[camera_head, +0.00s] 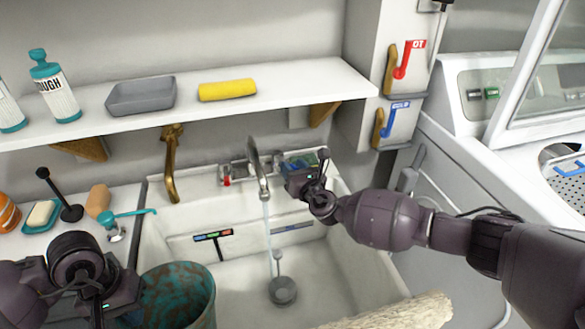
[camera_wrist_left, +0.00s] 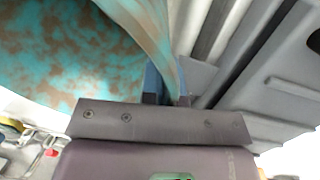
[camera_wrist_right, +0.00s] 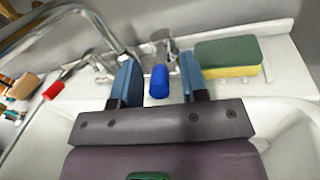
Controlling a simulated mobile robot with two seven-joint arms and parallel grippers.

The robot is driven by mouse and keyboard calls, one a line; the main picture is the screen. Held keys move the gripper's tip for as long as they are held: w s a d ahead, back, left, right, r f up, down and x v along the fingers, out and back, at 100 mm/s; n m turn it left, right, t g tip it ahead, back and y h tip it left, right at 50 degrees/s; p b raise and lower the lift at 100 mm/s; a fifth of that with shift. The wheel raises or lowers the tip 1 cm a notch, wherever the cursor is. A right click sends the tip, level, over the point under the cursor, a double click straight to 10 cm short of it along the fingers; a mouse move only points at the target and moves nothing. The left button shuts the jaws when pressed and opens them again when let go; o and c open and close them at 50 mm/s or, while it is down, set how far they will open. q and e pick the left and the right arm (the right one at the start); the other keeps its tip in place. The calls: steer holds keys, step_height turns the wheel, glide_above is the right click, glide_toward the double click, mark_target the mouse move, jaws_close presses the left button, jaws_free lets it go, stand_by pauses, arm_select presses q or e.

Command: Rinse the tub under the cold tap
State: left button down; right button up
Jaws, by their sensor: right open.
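The tub (camera_head: 178,296), mottled teal and brown, is at the left side of the white sink. Its rim passes between the blue fingers of my left gripper (camera_wrist_left: 167,88), which is shut on it. The spout (camera_head: 256,168) stands at the back of the sink, and a thin stream of water (camera_head: 268,225) falls from it, right of the tub. The cold tap's blue knob (camera_wrist_right: 158,82) sits between the parted fingers of my right gripper (camera_wrist_right: 157,75), which is open; contact cannot be told. In the head view my right gripper (camera_head: 308,184) hides the blue knob.
The red tap (camera_head: 226,178) is left of the spout. A green and yellow sponge (camera_wrist_right: 228,57) lies on the ledge right of the blue knob. A plunger-like drain piece (camera_head: 282,290) stands in the sink. A shelf (camera_head: 300,88) overhangs the back.

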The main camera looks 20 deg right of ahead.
arm_select(q)
steer(key=shift+w+r, duration=0.1)
steer(key=shift+r, duration=0.35)
arm_select(e)
steer(key=shift+s+d, duration=0.15)
steer(key=shift+s, duration=0.45)
arm_select(q)
steer(key=r+p, duration=0.1)
steer(key=r, duration=0.1)
steer(key=r+p, duration=0.1)
steer(key=shift+w+r+t, duration=0.2)
steer(key=shift+r+t, duration=0.15)
steer(key=shift+t, duration=0.05)
steer(key=shift+r, duration=0.1)
arm_select(e)
steer(key=v, duration=1)
steer(key=shift+s, duration=0.35)
